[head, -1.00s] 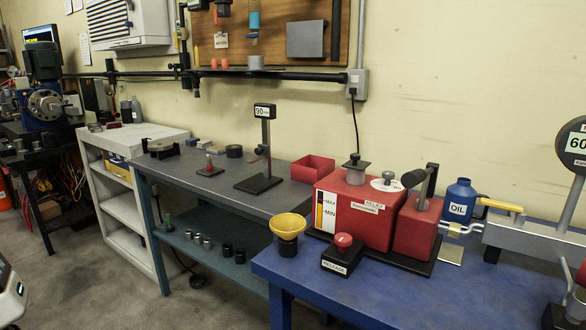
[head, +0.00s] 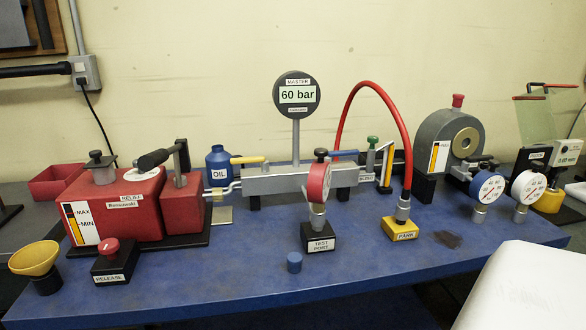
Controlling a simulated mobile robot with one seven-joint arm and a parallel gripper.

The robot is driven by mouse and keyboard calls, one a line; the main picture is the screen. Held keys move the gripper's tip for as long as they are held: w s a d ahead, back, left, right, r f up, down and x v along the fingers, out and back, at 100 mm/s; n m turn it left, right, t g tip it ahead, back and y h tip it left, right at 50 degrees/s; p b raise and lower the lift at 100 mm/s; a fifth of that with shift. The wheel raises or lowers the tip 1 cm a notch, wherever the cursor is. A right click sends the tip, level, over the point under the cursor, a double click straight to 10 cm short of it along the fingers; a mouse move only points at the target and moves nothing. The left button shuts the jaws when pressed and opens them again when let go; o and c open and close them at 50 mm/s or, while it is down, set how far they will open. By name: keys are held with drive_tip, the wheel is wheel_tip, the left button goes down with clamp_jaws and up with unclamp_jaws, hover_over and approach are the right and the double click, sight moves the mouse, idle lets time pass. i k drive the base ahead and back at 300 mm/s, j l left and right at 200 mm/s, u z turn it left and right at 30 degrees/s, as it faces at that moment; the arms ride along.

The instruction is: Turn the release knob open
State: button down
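The release knob (head: 108,246) is a red knob on top of a black box labelled RELEASE (head: 113,268), at the front left of the blue bench. It stands just in front of the red pump unit (head: 132,212). Whether the knob is open or closed cannot be told from its look. The master gauge (head: 297,95) reads 60 bar. My gripper is not in view. A white rounded shape at the lower right may be part of my arm, but I cannot be sure.
A yellow funnel (head: 35,259) stands left of the release box. A small blue cap (head: 294,262) and the test port (head: 319,238) with its red gauge stand to the right. The blue bench (head: 220,285) is bare along its front between release box and cap.

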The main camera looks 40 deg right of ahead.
sight(109, 247)
drive_tip(key=k+l+z, duration=0.15)
drive_tip(key=l, duration=0.2)
drive_tip(key=k+l+z, duration=0.15)
drive_tip(key=l, duration=0.2)
drive_tip(key=l+z, duration=0.2)
drive_tip(key=l, duration=0.15)
drive_tip(key=k+l+z, duration=0.15)
drive_tip(key=l, duration=0.25)
